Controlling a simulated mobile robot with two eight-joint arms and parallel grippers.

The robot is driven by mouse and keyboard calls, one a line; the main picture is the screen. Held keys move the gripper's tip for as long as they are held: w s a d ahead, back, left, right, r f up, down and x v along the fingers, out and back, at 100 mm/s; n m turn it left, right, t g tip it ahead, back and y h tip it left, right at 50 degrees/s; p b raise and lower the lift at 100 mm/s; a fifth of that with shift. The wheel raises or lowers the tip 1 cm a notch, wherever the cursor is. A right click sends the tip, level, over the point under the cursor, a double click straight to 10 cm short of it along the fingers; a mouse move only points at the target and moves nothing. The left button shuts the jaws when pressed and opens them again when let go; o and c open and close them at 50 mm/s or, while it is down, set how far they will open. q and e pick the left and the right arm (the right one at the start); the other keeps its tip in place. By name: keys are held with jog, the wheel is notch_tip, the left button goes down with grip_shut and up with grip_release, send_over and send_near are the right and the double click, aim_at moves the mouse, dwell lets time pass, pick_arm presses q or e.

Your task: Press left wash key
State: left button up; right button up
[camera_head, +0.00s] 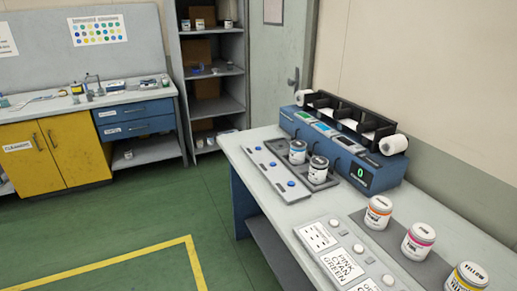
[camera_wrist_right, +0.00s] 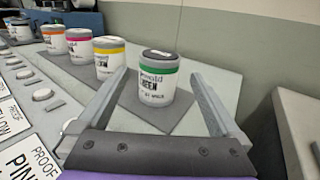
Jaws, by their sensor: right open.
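A grey key plate (camera_head: 278,174) with three blue round keys lies along the left edge of the worktable; the farthest key (camera_head: 258,148), middle key (camera_head: 273,163) and nearest key (camera_head: 291,183) are all uncovered. Their labels are too small to read, so I cannot tell which is the wash key. My right gripper (camera_wrist_right: 160,76) is open in the right wrist view. A green-banded can (camera_wrist_right: 155,79) stands upright beyond and between its fingers; I cannot tell whether they touch it. Neither gripper shows in the head view.
The blue machine (camera_head: 335,150) with a lit display stands against the wall. Two cans (camera_head: 318,170) stand before it. Orange (camera_head: 378,212), pink (camera_head: 418,241) and yellow (camera_head: 466,278) cans line the near table. White buttons (camera_head: 358,248) sit beside label cards. The green floor is clear.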

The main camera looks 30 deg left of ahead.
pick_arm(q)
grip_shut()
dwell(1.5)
